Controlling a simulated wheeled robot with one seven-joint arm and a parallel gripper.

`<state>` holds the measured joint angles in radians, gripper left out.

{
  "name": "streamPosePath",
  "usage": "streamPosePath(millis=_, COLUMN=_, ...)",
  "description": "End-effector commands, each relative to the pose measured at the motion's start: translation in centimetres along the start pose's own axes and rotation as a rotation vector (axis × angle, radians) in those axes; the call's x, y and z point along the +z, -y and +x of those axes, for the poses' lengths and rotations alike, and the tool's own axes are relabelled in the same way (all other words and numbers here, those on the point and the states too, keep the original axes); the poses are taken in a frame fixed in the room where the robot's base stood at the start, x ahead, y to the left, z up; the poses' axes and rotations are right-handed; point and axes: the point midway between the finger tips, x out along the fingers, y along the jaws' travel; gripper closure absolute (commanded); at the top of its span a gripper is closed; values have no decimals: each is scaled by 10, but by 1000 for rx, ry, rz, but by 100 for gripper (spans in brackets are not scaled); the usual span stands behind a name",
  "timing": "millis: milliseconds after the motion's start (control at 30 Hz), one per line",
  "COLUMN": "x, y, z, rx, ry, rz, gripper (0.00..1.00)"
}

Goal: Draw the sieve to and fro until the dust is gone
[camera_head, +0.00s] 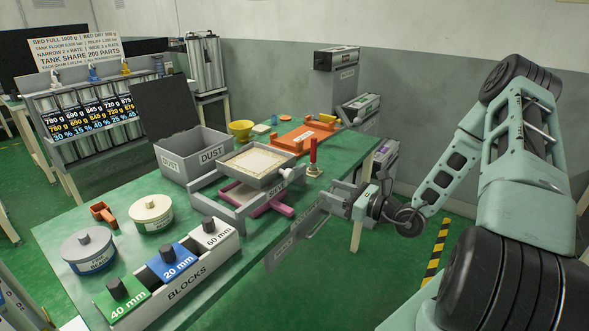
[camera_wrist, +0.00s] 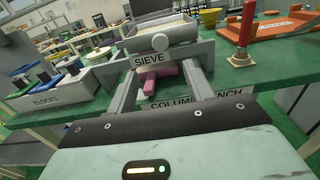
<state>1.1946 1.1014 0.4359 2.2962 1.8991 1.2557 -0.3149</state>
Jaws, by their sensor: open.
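The sieve (camera_head: 240,178) is a shallow grey square tray with a pale, sandy layer inside. It sits in a grey frame (camera_head: 232,213) labelled SIEVE on the green bench. A round white knob (camera_wrist: 160,42) stands out from its near side; it also shows in the head view (camera_head: 288,174). My gripper (camera_wrist: 160,68) is open and empty, with its two grey fingers pointing towards the knob and apart from it. In the head view my gripper (camera_head: 326,198) is at the bench's near edge, right of the sieve. How much of the layer is dust cannot be told.
A grey DUST box (camera_head: 206,154) with a raised lid stands behind the sieve. A pink piece (camera_head: 268,205) lies under it. A red post (camera_head: 313,152) stands close on the right, an orange fixture (camera_head: 302,137) beyond. The BLOCKS rack (camera_head: 185,285) and round tins (camera_head: 151,212) are left.

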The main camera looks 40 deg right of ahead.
Motion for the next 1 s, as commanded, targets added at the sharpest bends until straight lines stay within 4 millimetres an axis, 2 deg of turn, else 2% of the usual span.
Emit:
streamPosePath(millis=600, x=2, y=-1, z=125, rx=2, ry=3, rz=1, gripper=48)
streamPosePath(millis=800, x=1, y=0, z=149, rx=0, ry=2, rz=1, gripper=48)
streamPosePath(millis=1000, x=1, y=0, z=158, rx=0, ry=3, rz=1, gripper=48)
